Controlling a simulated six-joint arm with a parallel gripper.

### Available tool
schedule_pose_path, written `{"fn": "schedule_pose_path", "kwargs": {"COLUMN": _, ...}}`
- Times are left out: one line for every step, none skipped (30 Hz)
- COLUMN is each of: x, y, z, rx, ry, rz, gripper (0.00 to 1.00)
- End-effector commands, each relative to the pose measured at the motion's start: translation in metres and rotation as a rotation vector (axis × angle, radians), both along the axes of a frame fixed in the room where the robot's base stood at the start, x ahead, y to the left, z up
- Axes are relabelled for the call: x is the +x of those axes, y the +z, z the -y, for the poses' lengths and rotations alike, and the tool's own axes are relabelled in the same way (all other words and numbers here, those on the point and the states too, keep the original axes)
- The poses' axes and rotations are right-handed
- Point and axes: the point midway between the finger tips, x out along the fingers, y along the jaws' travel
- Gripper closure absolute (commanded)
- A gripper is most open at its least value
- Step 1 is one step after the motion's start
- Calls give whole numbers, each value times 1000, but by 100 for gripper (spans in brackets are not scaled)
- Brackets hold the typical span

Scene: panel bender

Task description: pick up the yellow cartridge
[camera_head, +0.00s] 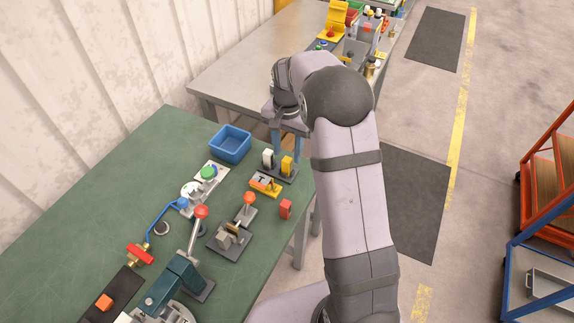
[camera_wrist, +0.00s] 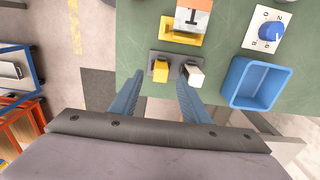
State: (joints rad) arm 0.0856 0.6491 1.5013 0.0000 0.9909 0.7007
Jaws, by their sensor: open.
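The yellow cartridge (camera_head: 287,165) stands upright in a dark grey holder (camera_head: 291,178) near the far edge of the green bench. It also shows in the wrist view (camera_wrist: 160,72). A white cartridge (camera_head: 268,158) stands beside it in the same holder, to its right in the wrist view (camera_wrist: 195,76). My gripper (camera_head: 290,154) is over the holder, with two blue fingers apart and nothing between them that is held. In the wrist view my gripper (camera_wrist: 158,76) has its fingertips on either side of the yellow cartridge. Whether they touch it is unclear.
A blue bin (camera_head: 231,143) stands close to the holder.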

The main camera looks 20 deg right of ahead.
Motion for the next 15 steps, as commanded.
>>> {"fn": "schedule_pose_path", "kwargs": {"x": -1, "y": -2, "z": 0, "rx": 0, "ry": 0, "rz": -3, "gripper": 58}}
{"fn": "schedule_pose_path", "kwargs": {"x": -1, "y": -3, "z": 0, "rx": 1, "ry": 1, "rz": -4, "gripper": 58}}
{"fn": "schedule_pose_path", "kwargs": {"x": 0, "y": -6, "z": 0, "rx": 1, "ry": 1, "rz": -4, "gripper": 58}}
{"fn": "schedule_pose_path", "kwargs": {"x": 0, "y": -8, "z": 0, "rx": 0, "ry": 1, "rz": -4, "gripper": 58}}
{"fn": "schedule_pose_path", "kwargs": {"x": -1, "y": -11, "z": 0, "rx": 1, "ry": 1, "rz": -5, "gripper": 58}}
{"fn": "schedule_pose_path", "kwargs": {"x": 0, "y": -16, "z": -1, "rx": 1, "ry": 1, "rz": -5, "gripper": 58}}
{"fn": "schedule_pose_path", "kwargs": {"x": 0, "y": -20, "z": -1, "rx": 0, "ry": 1, "rz": -6, "gripper": 58}}
{"fn": "schedule_pose_path", "kwargs": {"x": 0, "y": -23, "z": -1, "rx": 1, "ry": 1, "rz": -5, "gripper": 58}}
{"fn": "schedule_pose_path", "kwargs": {"x": 0, "y": -28, "z": -1, "rx": 1, "ry": 1, "rz": -6, "gripper": 58}}
{"fn": "schedule_pose_path", "kwargs": {"x": 0, "y": -33, "z": -1, "rx": 1, "ry": 1, "rz": -5, "gripper": 58}}
{"fn": "schedule_pose_path", "kwargs": {"x": 0, "y": -37, "z": -1, "rx": 1, "ry": 1, "rz": -5, "gripper": 58}}
{"fn": "schedule_pose_path", "kwargs": {"x": 0, "y": -41, "z": -1, "rx": 0, "ry": 1, "rz": -4, "gripper": 58}}
{"fn": "schedule_pose_path", "kwargs": {"x": 0, "y": -44, "z": -1, "rx": 0, "ry": 1, "rz": -3, "gripper": 58}}
{"fn": "schedule_pose_path", "kwargs": {"x": 0, "y": -46, "z": -1, "rx": 0, "ry": 1, "rz": -3, "gripper": 58}}
{"fn": "schedule_pose_path", "kwargs": {"x": 0, "y": -49, "z": -1, "rx": 0, "ry": 1, "rz": -3, "gripper": 58}}
